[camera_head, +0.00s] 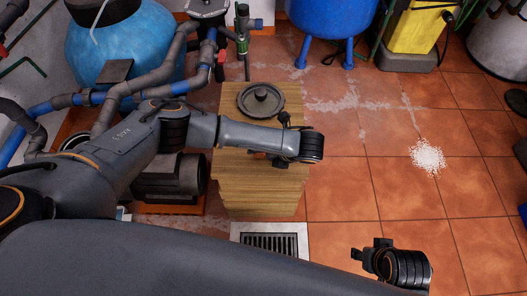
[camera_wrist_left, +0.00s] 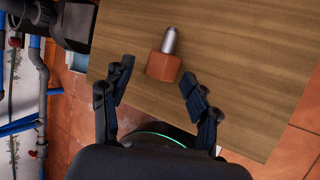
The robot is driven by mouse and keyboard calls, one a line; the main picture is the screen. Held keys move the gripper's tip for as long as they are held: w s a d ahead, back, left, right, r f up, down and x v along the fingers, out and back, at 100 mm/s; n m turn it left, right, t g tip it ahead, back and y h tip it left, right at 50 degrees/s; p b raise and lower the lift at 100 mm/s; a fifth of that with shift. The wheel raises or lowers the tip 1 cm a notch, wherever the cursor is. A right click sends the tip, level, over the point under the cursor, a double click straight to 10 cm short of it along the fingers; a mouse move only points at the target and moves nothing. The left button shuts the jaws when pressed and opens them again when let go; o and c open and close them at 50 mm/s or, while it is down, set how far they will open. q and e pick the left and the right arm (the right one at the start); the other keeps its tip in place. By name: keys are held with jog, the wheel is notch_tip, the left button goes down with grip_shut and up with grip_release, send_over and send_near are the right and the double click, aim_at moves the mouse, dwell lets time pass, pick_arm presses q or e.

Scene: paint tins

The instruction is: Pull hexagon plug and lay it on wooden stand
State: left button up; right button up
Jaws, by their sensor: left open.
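The hexagon plug (camera_wrist_left: 164,66) shows in the left wrist view, with a reddish-brown six-sided head and a silver pin pointing away from my gripper. It lies on its side on the wooden stand (camera_wrist_left: 235,60), which also shows in the head view (camera_head: 255,190). My left gripper (camera_wrist_left: 156,77) is open, with one finger to each side of the plug's head and visible gaps between. In the head view my left wrist and forearm cover much of the stand's top, and the plug is not clearly visible.
A grey round lidded piece (camera_head: 261,100) sits at the stand's far end. Pipes and a blue tank (camera_head: 120,45) stand left, a dark motor (camera_head: 168,180) beside the stand. A floor drain (camera_head: 270,241) lies in front. Tiled floor to the right is mostly clear.

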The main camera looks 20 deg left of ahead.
pick_arm(q)
jog(key=v, duration=1.1)
jog(key=shift+d+r, duration=0.2)
jog(key=shift+r, duration=0.15)
